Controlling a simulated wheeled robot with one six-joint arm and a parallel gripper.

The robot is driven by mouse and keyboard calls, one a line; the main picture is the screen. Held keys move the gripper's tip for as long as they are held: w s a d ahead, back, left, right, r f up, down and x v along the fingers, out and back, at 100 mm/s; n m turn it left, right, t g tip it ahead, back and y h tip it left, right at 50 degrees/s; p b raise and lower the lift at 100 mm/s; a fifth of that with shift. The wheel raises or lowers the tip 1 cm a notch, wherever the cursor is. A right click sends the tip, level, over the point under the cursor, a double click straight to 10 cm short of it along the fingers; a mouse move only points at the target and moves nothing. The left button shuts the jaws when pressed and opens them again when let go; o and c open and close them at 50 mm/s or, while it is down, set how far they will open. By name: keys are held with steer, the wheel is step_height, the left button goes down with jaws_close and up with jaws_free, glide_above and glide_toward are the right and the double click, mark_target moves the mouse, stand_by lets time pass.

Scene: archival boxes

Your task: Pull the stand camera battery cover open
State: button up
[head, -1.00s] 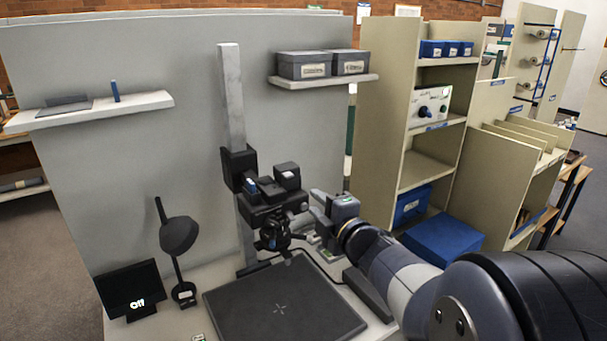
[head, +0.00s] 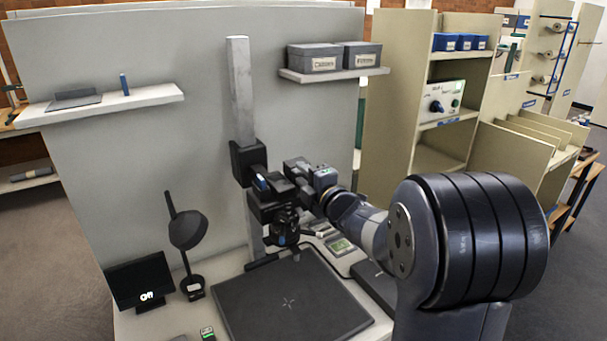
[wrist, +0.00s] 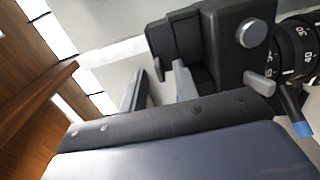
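The black stand camera (head: 268,206) is mounted on a grey upright column above a dark baseboard. It fills the upper right of the wrist view as a dark body (wrist: 222,52) with a round silver knob, a small lever and a numbered lens ring. My gripper (head: 298,170) is at the camera's upper right side in the head view and partly overlaps it. In the wrist view my gripper (wrist: 160,76) has its two grey fingers apart, close to a black projecting part of the camera body. I cannot tell whether this part is the battery cover or whether the fingers touch it.
The dark baseboard (head: 292,300) lies below the camera. A black lamp (head: 188,230) and a small screen reading "Off" (head: 140,282) stand to its left. A wall shelf with grey boxes (head: 314,58) is above right. A device with a green display (head: 341,246) sits beside the baseboard.

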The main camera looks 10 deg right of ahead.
steer(key=shift+w, duration=0.15)
jaws_close()
stand_by(0.4)
steer(key=shift+r, duration=0.1)
steer(key=w+d+m+p, duration=0.1)
steer(key=d+m+p, duration=0.3)
steer(key=m, duration=0.6)
steer(key=w+d+r+m+p, duration=0.1)
steer(key=d+m+p, duration=0.2)
steer(key=m+p, duration=0.3)
steer(key=shift+w+d+r+m+p, duration=0.25)
steer(key=shift+d+m+p, duration=0.15)
steer(key=shift+m, duration=2)
steer(key=shift+f, duration=0.1)
